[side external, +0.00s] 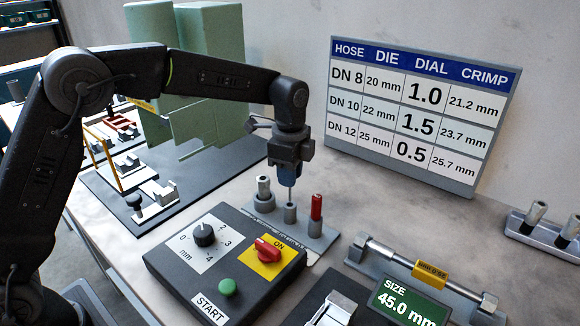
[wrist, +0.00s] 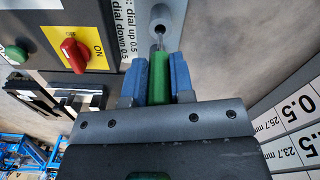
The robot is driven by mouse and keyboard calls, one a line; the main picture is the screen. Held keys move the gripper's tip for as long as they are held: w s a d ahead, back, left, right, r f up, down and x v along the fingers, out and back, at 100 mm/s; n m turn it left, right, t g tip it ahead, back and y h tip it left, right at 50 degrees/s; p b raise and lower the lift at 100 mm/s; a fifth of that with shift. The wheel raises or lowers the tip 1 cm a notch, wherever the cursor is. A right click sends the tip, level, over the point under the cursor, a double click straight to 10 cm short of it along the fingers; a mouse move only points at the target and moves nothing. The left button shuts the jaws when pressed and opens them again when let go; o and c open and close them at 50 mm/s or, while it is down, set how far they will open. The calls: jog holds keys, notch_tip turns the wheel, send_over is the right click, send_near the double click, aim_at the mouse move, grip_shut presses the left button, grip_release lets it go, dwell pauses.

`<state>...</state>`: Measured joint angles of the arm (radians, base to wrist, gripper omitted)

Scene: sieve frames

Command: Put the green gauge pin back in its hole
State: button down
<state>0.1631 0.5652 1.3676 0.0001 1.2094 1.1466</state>
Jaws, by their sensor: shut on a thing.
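My gripper (wrist: 159,78) is shut on the green gauge pin (wrist: 157,88), which sits between its blue fingers. In the side view my gripper (side external: 288,182) points down just above a grey post (side external: 290,213), the middle one of a row. In the wrist view the pin's thin metal tip reaches the hole in the grey post (wrist: 165,13). I cannot tell whether the tip is inside the hole. A red pin (side external: 316,206) stands upright in the holder to the right, and a grey pin (side external: 264,185) stands to the left.
A control box (side external: 170,262) with a dial, red switch and green button stands in front of the posts. A size gauge (side external: 430,276) lies to the right. A chart board (side external: 415,110) stands behind. A green machine (side external: 210,70) stands at the back left.

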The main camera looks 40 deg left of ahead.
aim_at(290, 200)
jog(key=shift+f, duration=0.45)
dwell(0.5)
jog(key=shift+f, duration=1.05)
jog(key=shift+f, duration=0.25)
jog(key=shift+f, duration=1.1)
jog(key=c, duration=0.9)
grip_release()
jog(key=shift+r, duration=0.1)
notch_tip(290, 200, up, 14)
jog(key=shift+f, duration=0.15)
